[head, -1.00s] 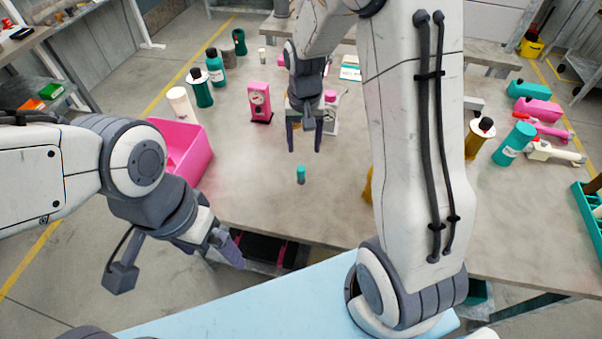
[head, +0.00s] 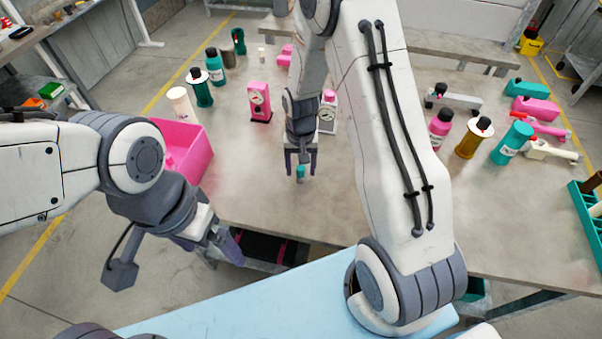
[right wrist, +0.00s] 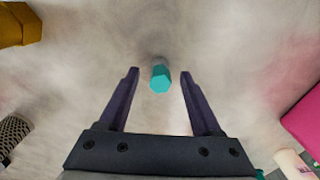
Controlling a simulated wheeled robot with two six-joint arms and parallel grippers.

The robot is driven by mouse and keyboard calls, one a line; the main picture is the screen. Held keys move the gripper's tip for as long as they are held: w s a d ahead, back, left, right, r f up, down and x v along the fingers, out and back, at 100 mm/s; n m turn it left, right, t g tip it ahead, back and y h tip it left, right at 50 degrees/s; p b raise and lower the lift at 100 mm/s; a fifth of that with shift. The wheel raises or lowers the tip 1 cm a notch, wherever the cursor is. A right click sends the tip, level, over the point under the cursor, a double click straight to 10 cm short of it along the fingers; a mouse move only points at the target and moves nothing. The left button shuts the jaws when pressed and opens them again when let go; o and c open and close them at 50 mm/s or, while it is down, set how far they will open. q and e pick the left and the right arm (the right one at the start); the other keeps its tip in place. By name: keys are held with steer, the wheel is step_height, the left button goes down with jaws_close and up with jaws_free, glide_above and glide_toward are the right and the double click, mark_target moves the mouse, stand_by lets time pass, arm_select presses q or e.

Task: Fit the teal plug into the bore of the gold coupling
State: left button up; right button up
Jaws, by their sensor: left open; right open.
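The teal plug (head: 300,171) stands on the table, with a teal upper part and a greyer lower part. My right gripper (head: 301,170) is above the table with its open fingers pointing down, one on each side of the plug. In the right wrist view the plug (right wrist: 160,77) shows between the fingertips, with a gap on both sides. A gold faceted piece (right wrist: 20,25), seemingly the gold coupling, is cut off at that view's top left corner; its bore is not visible. My right arm appears to hide it in the head view. My left gripper (head: 225,248) is open and empty off the table's front left.
A pink bin (head: 185,150) stands at the table's left edge. Pink gauge boxes (head: 260,102) and several bottles stand behind the plug. More bottles and a teal crate (head: 588,215) are on the right. The table around the plug is clear.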

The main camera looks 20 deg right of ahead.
jaws_close()
steer(key=shift+r, duration=0.15)
